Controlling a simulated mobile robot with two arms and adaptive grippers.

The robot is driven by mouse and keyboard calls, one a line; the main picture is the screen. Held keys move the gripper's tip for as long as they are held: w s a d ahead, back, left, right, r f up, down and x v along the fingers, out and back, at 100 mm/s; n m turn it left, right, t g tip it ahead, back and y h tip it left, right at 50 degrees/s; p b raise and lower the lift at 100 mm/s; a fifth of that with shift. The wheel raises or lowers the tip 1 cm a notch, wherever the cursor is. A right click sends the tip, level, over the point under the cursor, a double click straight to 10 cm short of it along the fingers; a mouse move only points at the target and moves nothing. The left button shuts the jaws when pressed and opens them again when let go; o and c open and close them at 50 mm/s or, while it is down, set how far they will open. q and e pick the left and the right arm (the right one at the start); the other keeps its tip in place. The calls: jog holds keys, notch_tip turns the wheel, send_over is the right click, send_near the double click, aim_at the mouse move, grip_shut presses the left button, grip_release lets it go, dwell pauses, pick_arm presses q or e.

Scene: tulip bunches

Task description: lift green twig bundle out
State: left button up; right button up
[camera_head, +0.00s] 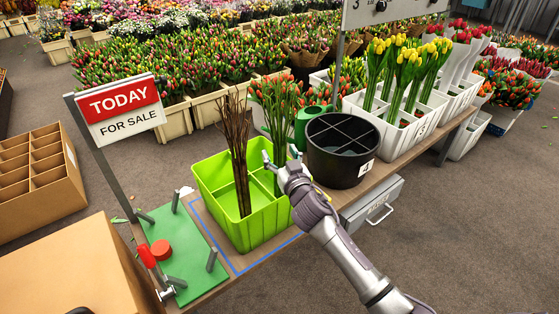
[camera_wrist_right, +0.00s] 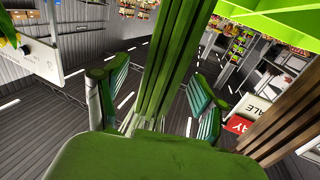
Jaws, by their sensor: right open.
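The green twig bundle (camera_wrist_right: 172,70) stands between the fingers of my right gripper (camera_wrist_right: 155,88) in the right wrist view; the fingers are open, with a gap on each side of it. In the head view the right gripper (camera_head: 280,156) is over the right part of the bright green crate (camera_head: 262,228). Green stems (camera_head: 278,187) show just below the fingers, inside the crate; the upper part of the bundle is hard to separate from red-tipped tulips behind. A brown twig bundle (camera_head: 239,160) stands upright in the crate to the left. My left gripper is not in view.
A black divided bucket (camera_head: 342,160) stands close to the right of the gripper, with a green watering can (camera_head: 308,122) behind it. White crates of yellow tulips (camera_head: 398,138) are farther right. A sign (camera_head: 120,108) and green board (camera_head: 184,252) are left of the crate.

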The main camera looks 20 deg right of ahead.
jog(key=shift+w, duration=0.35)
grip_shut()
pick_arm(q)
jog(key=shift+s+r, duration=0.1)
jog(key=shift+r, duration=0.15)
pick_arm(e)
jog(key=shift+r, duration=0.1)
jog(key=shift+r, duration=0.15)
jog(key=shift+r, duration=0.25)
notch_tip(320, 180, up, 8)
jog(key=p, duration=0.3)
jog(key=shift+r, duration=0.2)
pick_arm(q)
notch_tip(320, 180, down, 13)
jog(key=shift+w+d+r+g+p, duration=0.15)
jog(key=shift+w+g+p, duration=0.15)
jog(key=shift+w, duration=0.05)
pick_arm(e)
jog(key=shift+r, duration=0.4)
